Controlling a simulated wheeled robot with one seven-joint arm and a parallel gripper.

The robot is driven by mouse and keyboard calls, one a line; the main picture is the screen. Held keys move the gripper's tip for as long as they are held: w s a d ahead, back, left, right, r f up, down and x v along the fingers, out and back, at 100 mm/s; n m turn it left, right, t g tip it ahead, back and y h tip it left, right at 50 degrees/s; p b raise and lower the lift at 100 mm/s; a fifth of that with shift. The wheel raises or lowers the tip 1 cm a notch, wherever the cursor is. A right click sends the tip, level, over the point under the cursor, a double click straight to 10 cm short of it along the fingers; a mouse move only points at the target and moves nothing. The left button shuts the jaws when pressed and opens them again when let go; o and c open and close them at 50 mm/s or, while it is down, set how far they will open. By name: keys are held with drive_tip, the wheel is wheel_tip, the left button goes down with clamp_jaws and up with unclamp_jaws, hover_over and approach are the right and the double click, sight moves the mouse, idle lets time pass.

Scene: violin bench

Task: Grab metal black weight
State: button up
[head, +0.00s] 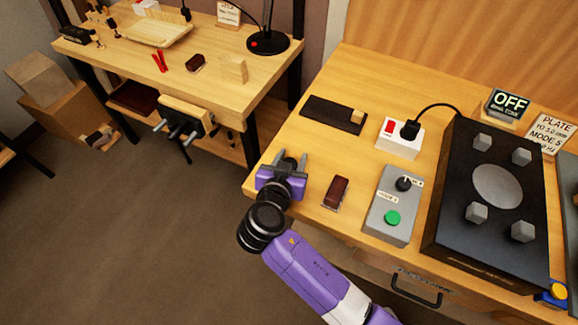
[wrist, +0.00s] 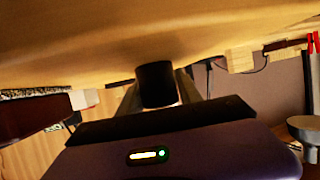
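A black cylinder, which looks like the metal black weight (wrist: 157,82), stands between the two fingers of my gripper (wrist: 157,92) in the wrist view. That view shows the tabletop upside down along its top. In the head view my gripper (head: 289,165) is low over the left front corner of the right-hand workbench (head: 318,160), its fingers spread and pointing away from me. The weight is mostly hidden there by the gripper. One finger lies close along each side of the weight. I cannot tell whether they touch it.
A brown block (head: 336,192) lies right of my gripper. A black mat (head: 333,114) lies beyond it. A grey control box (head: 394,204) with a green button and a black plate device (head: 490,265) stand farther right. The left workbench (head: 225,90) is across a gap.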

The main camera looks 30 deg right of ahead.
clamp_jaws()
drive_tip(key=shift+r, duration=0.1)
